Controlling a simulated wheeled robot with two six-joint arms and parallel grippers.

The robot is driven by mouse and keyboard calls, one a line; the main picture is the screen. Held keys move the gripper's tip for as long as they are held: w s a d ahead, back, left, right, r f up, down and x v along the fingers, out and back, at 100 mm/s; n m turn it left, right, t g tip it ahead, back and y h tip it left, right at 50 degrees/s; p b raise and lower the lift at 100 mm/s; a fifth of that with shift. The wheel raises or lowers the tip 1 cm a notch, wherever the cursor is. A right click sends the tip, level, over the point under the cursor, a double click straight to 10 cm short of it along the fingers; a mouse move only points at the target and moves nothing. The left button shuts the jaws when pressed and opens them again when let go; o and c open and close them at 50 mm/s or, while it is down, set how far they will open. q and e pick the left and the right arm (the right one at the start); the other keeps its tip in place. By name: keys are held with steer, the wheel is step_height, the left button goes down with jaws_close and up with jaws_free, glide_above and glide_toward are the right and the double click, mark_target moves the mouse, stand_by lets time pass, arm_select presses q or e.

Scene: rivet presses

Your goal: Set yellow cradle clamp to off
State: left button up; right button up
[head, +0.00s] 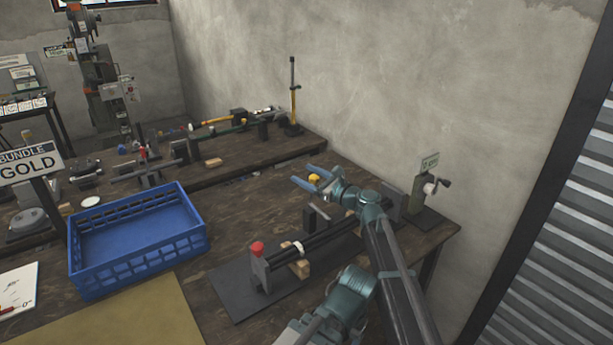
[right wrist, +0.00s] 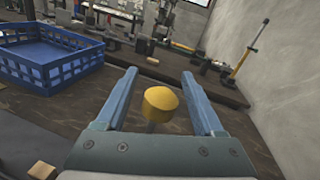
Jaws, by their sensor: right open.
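The yellow knob of the cradle clamp (head: 314,179) shows in the head view at the back of the long dark cradle fixture. In the right wrist view the yellow knob (right wrist: 160,103) is round, on a short pale stem, between the two blue fingers. My right gripper (head: 303,174) is open, with a gap on both sides of the knob in the right wrist view (right wrist: 159,74). I see no contact. The clamp's lower part is hidden behind my gripper and arm. My left gripper is not in view.
A red knob (head: 257,248) tops the cradle's near end post. A blue crate (head: 140,265) stands to the left. A vise-like post with a crank (head: 420,190) stands at right, near the wall. Tools fill the back bench. Bare wood lies between crate and cradle.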

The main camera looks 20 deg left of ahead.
steer(key=shift+c, duration=0.2)
jaws_close()
stand_by(1.2)
